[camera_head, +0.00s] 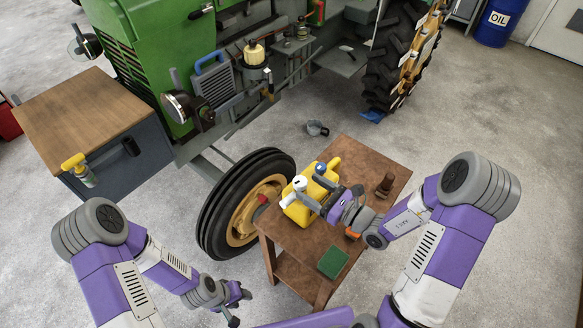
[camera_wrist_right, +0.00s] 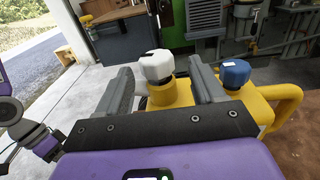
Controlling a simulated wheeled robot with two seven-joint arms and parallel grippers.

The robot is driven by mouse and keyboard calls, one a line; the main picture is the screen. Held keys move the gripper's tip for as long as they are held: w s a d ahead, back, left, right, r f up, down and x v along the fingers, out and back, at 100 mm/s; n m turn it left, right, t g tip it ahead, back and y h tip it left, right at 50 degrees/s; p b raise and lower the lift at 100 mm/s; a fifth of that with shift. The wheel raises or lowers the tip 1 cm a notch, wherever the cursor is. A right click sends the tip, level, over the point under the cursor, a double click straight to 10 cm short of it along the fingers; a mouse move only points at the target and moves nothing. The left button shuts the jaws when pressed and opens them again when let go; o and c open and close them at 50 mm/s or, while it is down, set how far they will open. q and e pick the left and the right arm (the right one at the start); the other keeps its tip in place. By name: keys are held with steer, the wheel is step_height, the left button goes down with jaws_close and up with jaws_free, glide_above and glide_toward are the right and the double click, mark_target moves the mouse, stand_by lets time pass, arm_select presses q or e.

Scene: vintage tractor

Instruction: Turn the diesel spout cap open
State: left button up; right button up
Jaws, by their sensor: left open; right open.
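A yellow canister (camera_head: 300,212) stands on a small brown table (camera_head: 385,170). It has a white cap (camera_head: 299,183) and a blue cap (camera_head: 320,168) on top. My right gripper (camera_head: 316,191) is open at the canister's top. In the right wrist view, the white cap (camera_wrist_right: 157,66) shows between the two grey fingers, with a gap on each side. I cannot tell how far the fingertips reach beside the white cap. My left gripper (camera_head: 240,305) is open and empty, low at the bottom left.
A green book-like block (camera_head: 332,262) and a dark brown object (camera_head: 384,186) are on the table. The tractor's front tyre (camera_head: 235,205) stands close to the table's left side. A wooden-topped cabinet (camera_head: 75,115) with a yellow-topped bottle (camera_head: 78,168) is at left.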

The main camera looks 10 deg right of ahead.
mark_target(294, 181)
steer(key=x, duration=0.5)
steer(key=shift+s+a+b, duration=0.15)
steer(key=shift+s+b, duration=0.05)
steer(key=shift+b, duration=0.15)
steer(key=shift+w+a, duration=0.4)
steer(key=shift+w, duration=0.05)
steer(key=c, duration=1)
steer(key=shift+r+n+g+y+p, duration=0.1)
steer(key=shift+n+g+y+p, duration=0.25)
steer(key=shift+n+g+y, duration=0.3)
steer(key=shift+s+a+n+g+y+p, duration=0.15)
steer(key=shift+n+g+y+p, duration=0.2)
steer(key=shift+n+g+y, duration=0.6)
